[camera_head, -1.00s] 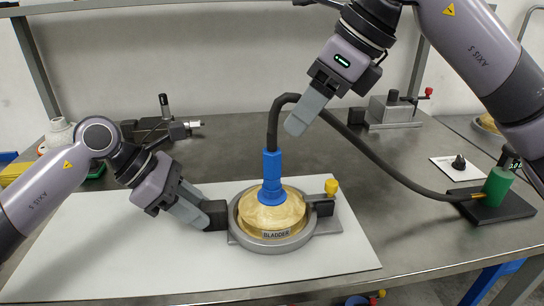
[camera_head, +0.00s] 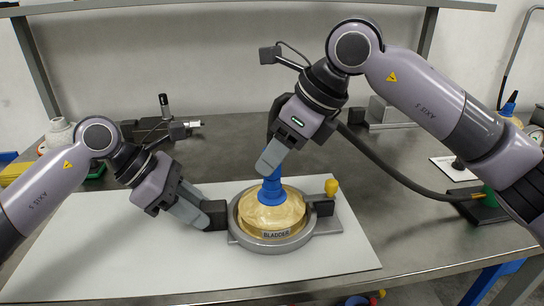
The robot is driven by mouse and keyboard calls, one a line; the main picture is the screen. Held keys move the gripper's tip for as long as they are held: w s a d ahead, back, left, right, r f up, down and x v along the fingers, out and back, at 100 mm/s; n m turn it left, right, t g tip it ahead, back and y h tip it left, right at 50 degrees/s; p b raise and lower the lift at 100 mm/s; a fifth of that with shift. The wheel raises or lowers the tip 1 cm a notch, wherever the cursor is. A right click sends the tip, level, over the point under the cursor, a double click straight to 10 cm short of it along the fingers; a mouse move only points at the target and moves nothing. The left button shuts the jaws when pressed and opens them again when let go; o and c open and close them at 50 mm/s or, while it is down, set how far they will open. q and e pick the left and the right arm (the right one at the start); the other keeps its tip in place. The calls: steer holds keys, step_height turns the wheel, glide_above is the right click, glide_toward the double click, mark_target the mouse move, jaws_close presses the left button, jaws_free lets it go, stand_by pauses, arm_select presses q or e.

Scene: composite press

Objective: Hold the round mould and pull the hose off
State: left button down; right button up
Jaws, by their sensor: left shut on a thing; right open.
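The round mould (camera_head: 245,240) is a grey metal ring labelled BLADDER, with a tan domed middle (camera_head: 262,217), on the white mat. A blue hose fitting (camera_head: 270,190) stands upright on the dome. The dark hose (camera_head: 390,167) runs from behind my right gripper to the right. My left gripper (camera_head: 213,215) is shut on the black block at the mould's left side. My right gripper (camera_head: 268,160) is open, its fingers in front of the fitting's upper part, which they hide. I cannot tell whether they touch it.
The white mat (camera_head: 100,260) has free room left of the mould. A green cylinder (camera_head: 490,197) is on a black base at the right, partly behind my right arm. Small fixtures stand at the back.

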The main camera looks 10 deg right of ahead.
jaws_close()
steer(key=shift+r, duration=0.35)
steer(key=shift+r, duration=2.55)
